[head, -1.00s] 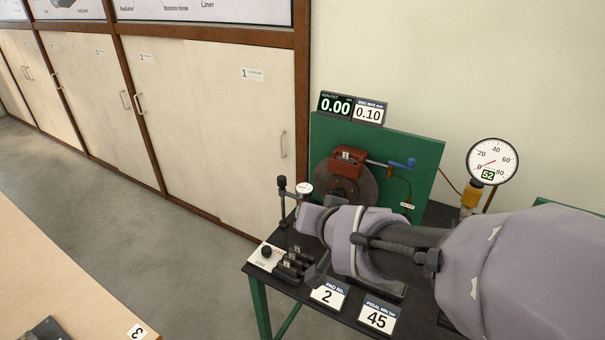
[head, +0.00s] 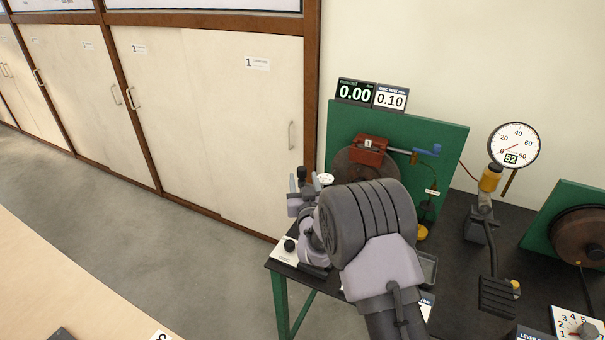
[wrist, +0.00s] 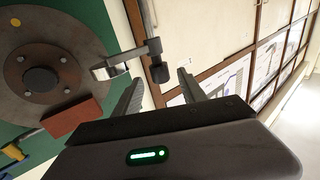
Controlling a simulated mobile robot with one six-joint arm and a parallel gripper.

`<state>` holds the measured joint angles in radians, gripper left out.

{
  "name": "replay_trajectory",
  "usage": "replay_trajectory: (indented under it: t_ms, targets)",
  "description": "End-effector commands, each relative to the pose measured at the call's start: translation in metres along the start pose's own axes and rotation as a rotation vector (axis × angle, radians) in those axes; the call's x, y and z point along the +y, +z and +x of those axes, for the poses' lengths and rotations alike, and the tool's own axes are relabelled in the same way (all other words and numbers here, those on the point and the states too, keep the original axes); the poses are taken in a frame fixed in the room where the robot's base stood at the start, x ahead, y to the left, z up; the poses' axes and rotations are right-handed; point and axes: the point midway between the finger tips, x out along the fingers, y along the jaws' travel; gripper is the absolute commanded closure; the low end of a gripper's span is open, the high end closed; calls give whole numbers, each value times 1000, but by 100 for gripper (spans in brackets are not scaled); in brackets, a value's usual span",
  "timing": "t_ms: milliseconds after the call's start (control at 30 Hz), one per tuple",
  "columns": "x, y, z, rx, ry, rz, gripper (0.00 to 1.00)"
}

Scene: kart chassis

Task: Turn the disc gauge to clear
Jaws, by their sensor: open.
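The disc gauge is a small dial on a dark post with a black knob. In the head view its white dial face (head: 325,179) stands left of the brown disc (head: 345,172), partly hidden by my arm. In the wrist view the gauge (wrist: 112,69) lies beside the disc (wrist: 35,70), with the black knob (wrist: 159,73) at its other end. My gripper (wrist: 160,78) is open, its fingers on either side of the knob's line; I cannot tell whether they touch it. The black readout (head: 355,93) shows 0.00, beside a card reading 0.10.
A red caliper (head: 369,150) with a blue handle sits over the disc on a green board (head: 447,135). A pressure gauge (head: 513,145) reads 52, above a pedal (head: 497,296). A white plate with a black knob (head: 289,245) is at the bench's left corner. Open floor lies left.

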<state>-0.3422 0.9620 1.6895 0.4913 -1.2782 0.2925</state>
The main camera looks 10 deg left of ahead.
Motion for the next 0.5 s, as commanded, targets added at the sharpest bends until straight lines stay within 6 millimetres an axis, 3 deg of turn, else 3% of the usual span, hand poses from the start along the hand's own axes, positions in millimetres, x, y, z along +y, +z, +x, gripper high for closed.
replay_trajectory:
  t_ms: [200, 500]
  targets:
    - [0, 2, 36, 0, 0, 0, 51]
    - [0, 0, 46, -1, -1, -1, 51]
